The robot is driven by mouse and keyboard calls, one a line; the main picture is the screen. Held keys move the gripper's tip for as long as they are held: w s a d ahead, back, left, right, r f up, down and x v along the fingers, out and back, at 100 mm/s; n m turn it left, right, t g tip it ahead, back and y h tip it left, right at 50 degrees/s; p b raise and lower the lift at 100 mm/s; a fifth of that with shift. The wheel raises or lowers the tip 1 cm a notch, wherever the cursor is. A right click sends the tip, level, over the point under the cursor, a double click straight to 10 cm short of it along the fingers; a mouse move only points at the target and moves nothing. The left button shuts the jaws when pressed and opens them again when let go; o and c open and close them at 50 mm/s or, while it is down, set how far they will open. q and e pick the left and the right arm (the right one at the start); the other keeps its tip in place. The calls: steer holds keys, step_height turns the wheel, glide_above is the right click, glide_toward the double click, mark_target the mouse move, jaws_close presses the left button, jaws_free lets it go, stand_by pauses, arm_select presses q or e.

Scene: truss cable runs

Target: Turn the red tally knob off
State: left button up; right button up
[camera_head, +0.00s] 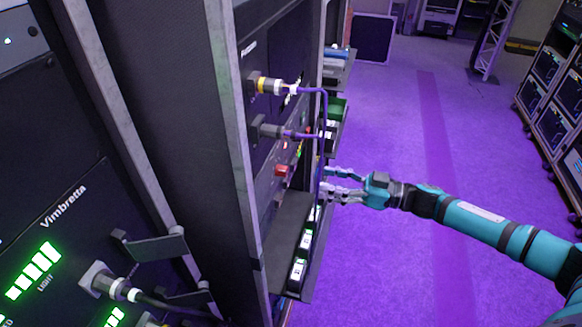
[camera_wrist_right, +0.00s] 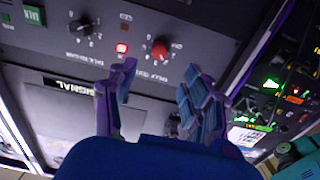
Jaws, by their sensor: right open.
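The red tally knob (camera_wrist_right: 160,47) is a round red knob on a dark panel in the right wrist view. Its pointer mark is too small to read surely. A red lamp (camera_wrist_right: 121,48) glows just left of it. My right gripper (camera_wrist_right: 158,70) is open and empty, its two fingers pointing at the panel with the knob seen between and beyond their tips. In the head view my right gripper (camera_head: 328,181) is beside the rack front, apart from a red part (camera_head: 282,170) on the panel that looks like the knob. My left gripper is not in view.
A purple cable (camera_head: 325,120) runs from rack plugs down past my right fingers. A shelf (camera_head: 287,235) with several labelled boxes juts out below. A black knob (camera_wrist_right: 80,27) sits left of the lamp. The purple floor (camera_head: 390,260) is open on the right.

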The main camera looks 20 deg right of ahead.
mark_target(287, 173)
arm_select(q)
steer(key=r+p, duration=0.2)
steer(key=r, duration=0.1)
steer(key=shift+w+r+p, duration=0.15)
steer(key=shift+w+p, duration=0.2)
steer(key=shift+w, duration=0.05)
arm_select(e)
steer(key=x, duration=1)
jaws_close()
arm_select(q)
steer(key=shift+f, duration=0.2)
arm_select(e)
steer(key=shift+n, duration=0.3)
arm_select(q)
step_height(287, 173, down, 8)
steer(key=b, duration=0.8)
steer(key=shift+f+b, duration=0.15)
steer(key=shift+b, duration=0.2)
arm_select(e)
steer(key=shift+d+n, duration=0.1)
steer(key=shift+n, duration=7.6)
